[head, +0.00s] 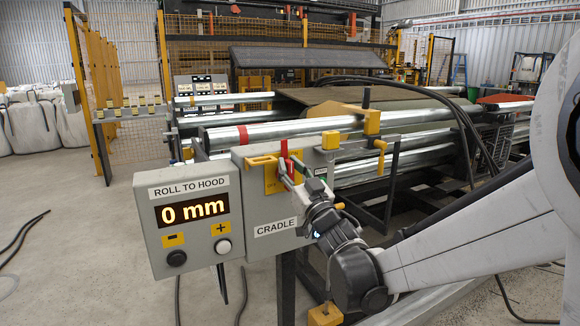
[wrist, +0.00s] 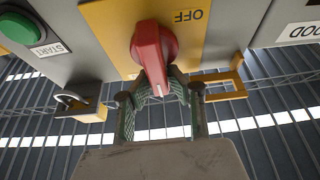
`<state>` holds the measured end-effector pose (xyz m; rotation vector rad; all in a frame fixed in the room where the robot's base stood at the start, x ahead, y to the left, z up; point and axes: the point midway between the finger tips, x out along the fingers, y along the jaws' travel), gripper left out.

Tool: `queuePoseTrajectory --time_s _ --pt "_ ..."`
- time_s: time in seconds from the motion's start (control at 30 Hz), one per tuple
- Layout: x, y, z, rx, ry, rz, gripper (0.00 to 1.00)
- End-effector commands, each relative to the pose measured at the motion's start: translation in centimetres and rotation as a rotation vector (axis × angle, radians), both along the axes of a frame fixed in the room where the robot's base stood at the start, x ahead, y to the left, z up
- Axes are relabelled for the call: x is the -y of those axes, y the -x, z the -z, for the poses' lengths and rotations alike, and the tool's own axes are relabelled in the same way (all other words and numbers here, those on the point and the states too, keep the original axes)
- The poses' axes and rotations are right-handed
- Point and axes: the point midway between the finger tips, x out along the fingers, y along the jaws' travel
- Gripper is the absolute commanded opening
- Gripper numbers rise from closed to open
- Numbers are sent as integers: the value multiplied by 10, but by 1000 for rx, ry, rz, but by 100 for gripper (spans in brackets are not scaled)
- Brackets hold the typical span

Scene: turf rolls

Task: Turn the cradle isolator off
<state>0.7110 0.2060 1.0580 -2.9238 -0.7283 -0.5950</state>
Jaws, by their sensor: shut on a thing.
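The cradle isolator is a red rotary handle (head: 284,158) on a yellow plate (head: 271,182), on the grey box above the CRADLE label (head: 276,227). In the head view the handle stands nearly upright. In the wrist view, which is upside down, the red handle (wrist: 150,50) points down the picture, away from the OFF word on its yellow plate (wrist: 205,40). My gripper (head: 289,176) reaches in from the right. In the wrist view my gripper (wrist: 157,88) is shut on the handle, a green-padded finger on each side. The fingers partly hide the plate.
A ROLL TO HOOD display (head: 190,211) reading 0 mm adjoins on the left, with buttons below. A yellow hasp (wrist: 215,84) and a padlock (wrist: 73,101) flank the isolator. A green START button (wrist: 20,25) is close by. Metal rollers (head: 280,130) lie behind the box.

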Motion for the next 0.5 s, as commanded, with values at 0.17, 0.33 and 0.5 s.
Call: queuePoseTrajectory --time_s 0.17,0.33,0.5 --pt "-1 2 3 31 70 3 0" --pt "-3 3 4 90 182 5 0" --pt "-7 5 5 163 323 5 0"
